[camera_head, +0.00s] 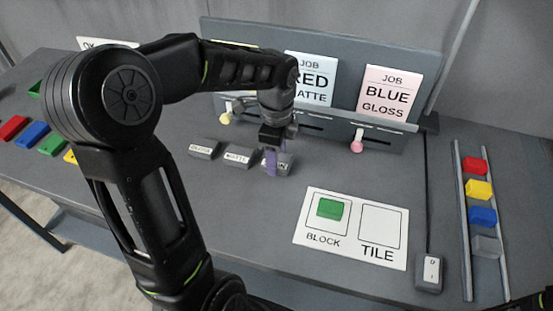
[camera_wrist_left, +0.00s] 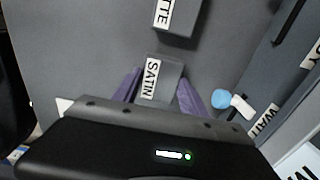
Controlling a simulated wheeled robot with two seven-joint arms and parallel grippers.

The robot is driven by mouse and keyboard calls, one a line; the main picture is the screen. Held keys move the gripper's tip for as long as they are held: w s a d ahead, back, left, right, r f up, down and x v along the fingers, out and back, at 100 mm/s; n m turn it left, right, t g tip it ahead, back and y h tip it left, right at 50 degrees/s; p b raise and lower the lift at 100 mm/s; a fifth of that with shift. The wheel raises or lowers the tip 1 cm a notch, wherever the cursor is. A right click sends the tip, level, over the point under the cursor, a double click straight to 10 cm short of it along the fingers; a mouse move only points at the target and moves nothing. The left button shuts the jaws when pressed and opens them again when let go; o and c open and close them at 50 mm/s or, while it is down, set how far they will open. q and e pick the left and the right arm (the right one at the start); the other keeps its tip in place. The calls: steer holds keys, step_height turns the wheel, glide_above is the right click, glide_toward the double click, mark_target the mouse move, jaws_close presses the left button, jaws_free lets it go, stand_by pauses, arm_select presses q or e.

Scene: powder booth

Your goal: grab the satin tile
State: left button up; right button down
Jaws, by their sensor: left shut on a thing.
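The satin tile (camera_head: 287,164) is a small grey block with a white label, third in a row on the table. It shows better in the left wrist view, where the tile (camera_wrist_left: 170,72) reads SATIN. My left gripper (camera_head: 276,163) has its purple fingers down around it. In the left wrist view the fingers of this gripper (camera_wrist_left: 158,92) stand on both sides of the tile, shut on it. The tile seems still at table level. My right gripper is not in view.
The matte tile (camera_head: 238,158) and another labelled tile (camera_head: 204,149) lie to the left. A white card (camera_head: 350,258) has a green block (camera_head: 331,208) on BLOCK; its TILE square is empty. The job panel (camera_head: 345,70) stands behind. A rail of coloured blocks (camera_head: 463,220) is at right.

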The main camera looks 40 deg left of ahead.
arm_select(q)
step_height(320, 180, up, 9)
stand_by(0.3)
